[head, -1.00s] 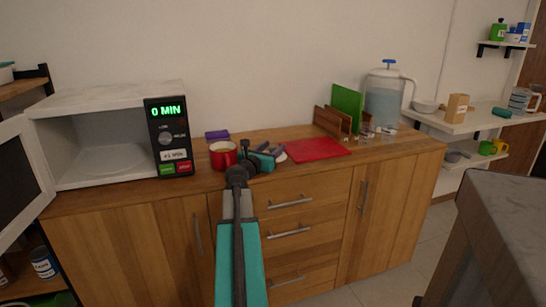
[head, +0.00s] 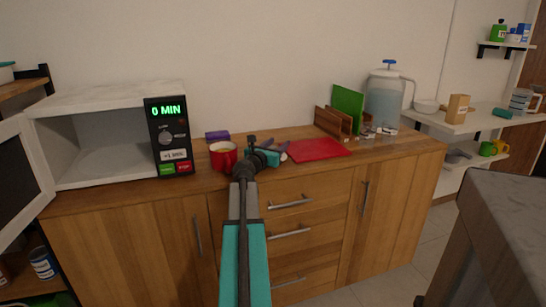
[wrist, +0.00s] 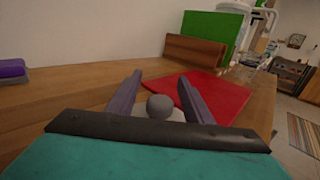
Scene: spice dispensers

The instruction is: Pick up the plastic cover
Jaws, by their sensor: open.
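A pale round piece with a grey ball-shaped knob, which looks like the plastic cover (wrist: 159,104), lies on the wooden counter between my fingers in the wrist view. In the head view only a pale edge of it (head: 284,157) shows beside my gripper; the rest is hidden behind my wrist. My gripper (wrist: 160,77) is open, with one purple finger on each side of the knob. I cannot tell whether the fingers touch it. In the head view my gripper (head: 276,145) is low over the counter, right of the red mug.
The red mug (head: 223,157) stands close left of my gripper, with a purple sponge-like block (head: 217,135) behind. A red board (head: 319,150) lies to the right. A rack with a green board (head: 347,108) and a pitcher (head: 384,100) stand farther right. An open microwave (head: 110,92) is left.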

